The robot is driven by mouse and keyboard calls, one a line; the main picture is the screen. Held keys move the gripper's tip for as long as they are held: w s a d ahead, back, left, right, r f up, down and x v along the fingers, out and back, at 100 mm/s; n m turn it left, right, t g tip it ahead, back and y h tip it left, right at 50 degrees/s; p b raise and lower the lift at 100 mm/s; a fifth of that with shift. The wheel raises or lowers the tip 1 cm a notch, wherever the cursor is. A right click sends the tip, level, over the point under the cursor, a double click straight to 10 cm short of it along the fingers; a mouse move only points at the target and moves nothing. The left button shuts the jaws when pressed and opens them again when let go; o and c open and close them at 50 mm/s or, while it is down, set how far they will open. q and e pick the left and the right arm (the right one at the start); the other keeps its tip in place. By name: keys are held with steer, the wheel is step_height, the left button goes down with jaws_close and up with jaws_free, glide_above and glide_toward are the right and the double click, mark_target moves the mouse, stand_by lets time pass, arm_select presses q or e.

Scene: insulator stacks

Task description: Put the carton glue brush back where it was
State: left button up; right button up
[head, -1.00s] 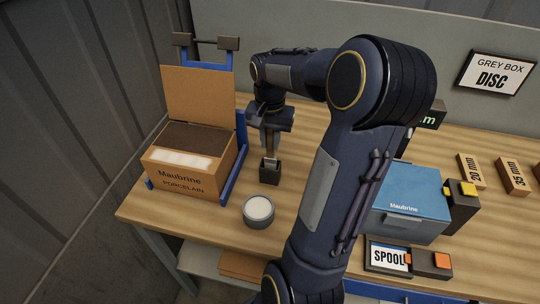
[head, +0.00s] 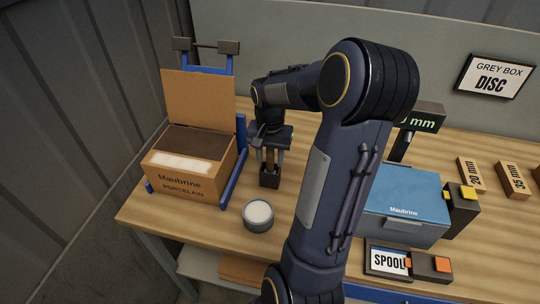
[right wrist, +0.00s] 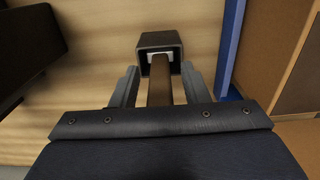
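The carton glue brush (head: 270,157) stands upright with its lower end in a small dark square holder (head: 270,180) on the table. Its brown handle (right wrist: 159,84) also shows in the right wrist view, running into the holder's opening (right wrist: 158,45). My right gripper (head: 270,161) is above the holder. Its fingers (right wrist: 159,88) are on both sides of the handle, with a gap on each side, so it is open. The bristles are hidden inside the holder. My left gripper is not in view.
An open porcelain carton (head: 188,171) in a blue frame (head: 234,176) stands left of the holder. A round grey tin with a white top (head: 258,213) is in front. A blue box (head: 402,213) and a spool sign (head: 389,261) lie right, behind my arm.

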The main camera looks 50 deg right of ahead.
steer(key=shift+r, duration=0.2)
step_height(320, 180, up, 12)
steer(key=shift+f, duration=0.15)
steer(key=s+a+f+n+t+y, duration=0.1)
steer(key=s+a+n+t, duration=0.1)
steer(key=a, duration=0.6)
steer(key=s+a+f+n+t+y, duration=0.1)
steer(key=s+a+n, duration=0.3)
steer(key=a, duration=0.5)
steer(key=s+a+f+n+t+y, duration=0.1)
steer(key=s+a+f+n+t, duration=0.1)
steer(key=a+n, duration=0.3)
steer(key=s+a, duration=0.1)
steer(key=a, duration=0.3)
steer(key=shift+s+f+n+t+y, duration=0.3)
steer(key=shift+s+f+y, duration=0.05)
steer(key=shift+f+y, duration=0.05)
